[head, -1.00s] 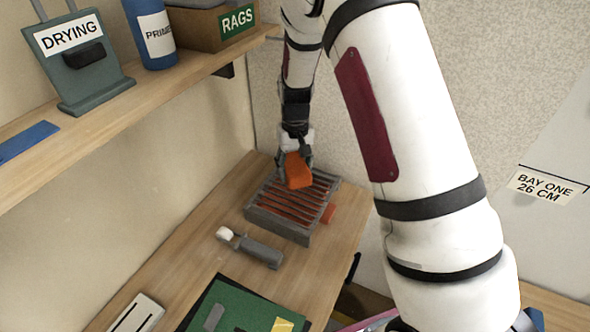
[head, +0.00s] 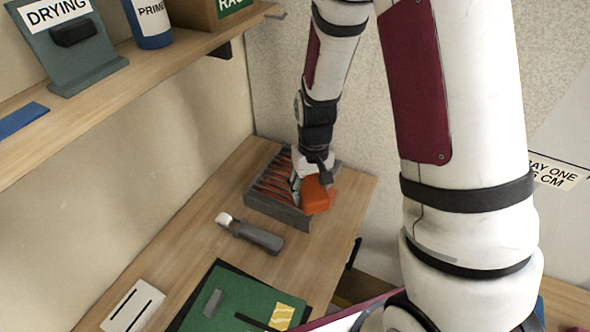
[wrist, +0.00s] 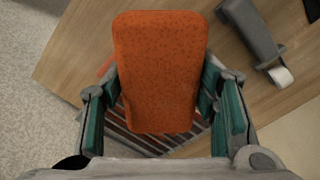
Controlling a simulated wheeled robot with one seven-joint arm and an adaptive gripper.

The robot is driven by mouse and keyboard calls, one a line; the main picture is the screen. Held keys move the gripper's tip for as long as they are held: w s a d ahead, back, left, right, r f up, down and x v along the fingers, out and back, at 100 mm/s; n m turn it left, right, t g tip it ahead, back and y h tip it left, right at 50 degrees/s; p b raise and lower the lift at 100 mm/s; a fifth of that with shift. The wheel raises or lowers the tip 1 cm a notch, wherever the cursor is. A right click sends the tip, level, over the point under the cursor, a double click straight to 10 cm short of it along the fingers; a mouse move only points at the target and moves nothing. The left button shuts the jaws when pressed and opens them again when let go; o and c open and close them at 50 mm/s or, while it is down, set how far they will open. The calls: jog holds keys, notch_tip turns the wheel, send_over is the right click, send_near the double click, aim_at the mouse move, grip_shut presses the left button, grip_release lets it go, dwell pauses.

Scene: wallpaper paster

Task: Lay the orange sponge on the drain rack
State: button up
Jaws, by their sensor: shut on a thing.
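The orange sponge (head: 318,197) is a flat speckled block. My gripper (head: 312,186) is shut on it; in the wrist view the green-padded fingers (wrist: 162,98) stand at both sides of the sponge (wrist: 160,60). The drain rack (head: 268,209) is a grey frame with dark slats and reddish colour between them, on the wooden bench. The sponge is at the rack's right end, and part of it reaches past the rack's edge. In the wrist view, slats of the rack (wrist: 150,146) show below the sponge. I cannot tell whether sponge and rack touch.
A grey-handled tool (head: 250,235) lies in front of the rack. A green board (head: 238,303) and a white slotted block (head: 133,307) lie nearer. A shelf (head: 165,72) on the left holds a drying stand (head: 75,50) and a bottle (head: 150,22). Bare bench lies right of the rack.

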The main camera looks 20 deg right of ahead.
jog(key=w, duration=0.7)
jog(key=w+f, duration=0.1)
jog(key=w, duration=0.3)
jog(key=shift+w, duration=0.35)
jog(key=shift+f+p, duration=0.3)
jog(key=shift+f, duration=1.5)
jog(key=shift+f, duration=0.15)
jog(key=o, duration=1)
jog(key=shift+c, duration=0.2)
jog(key=shift+o, duration=1.1)
